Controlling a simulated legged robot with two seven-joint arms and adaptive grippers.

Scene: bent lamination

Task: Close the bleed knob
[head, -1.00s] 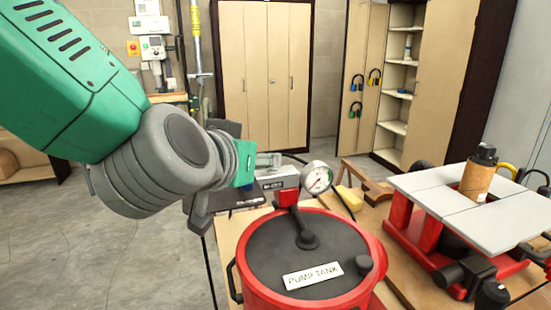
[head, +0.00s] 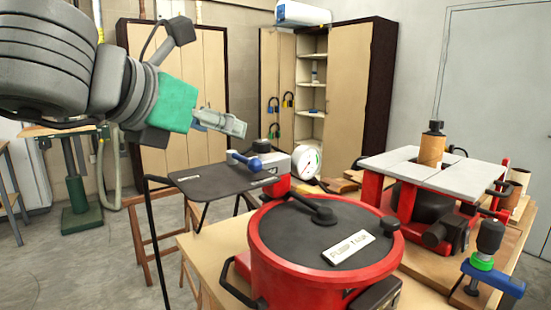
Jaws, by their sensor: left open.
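The red pump tank (head: 270,272) stands on the wooden bench with a dark lid (head: 300,232) and a "PUMP TANK" label. A black knob (head: 390,226) sits at the lid's right edge. A blue ball-ended lever (head: 254,163) and a black knob (head: 260,145) sit on the fitting behind the tank, beside the white gauge (head: 307,161). I cannot tell for sure which of these is the bleed knob. My left gripper (head: 236,127) is open and empty, in the air up and left of the fitting, apart from it. My right gripper is not in view.
A dark shelf (head: 205,181) lies left of the fitting, below my left gripper. A red-framed machine with a grey top (head: 405,168) stands at the right, a blue clamp (head: 495,277) at the front right. The floor at left is mostly clear.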

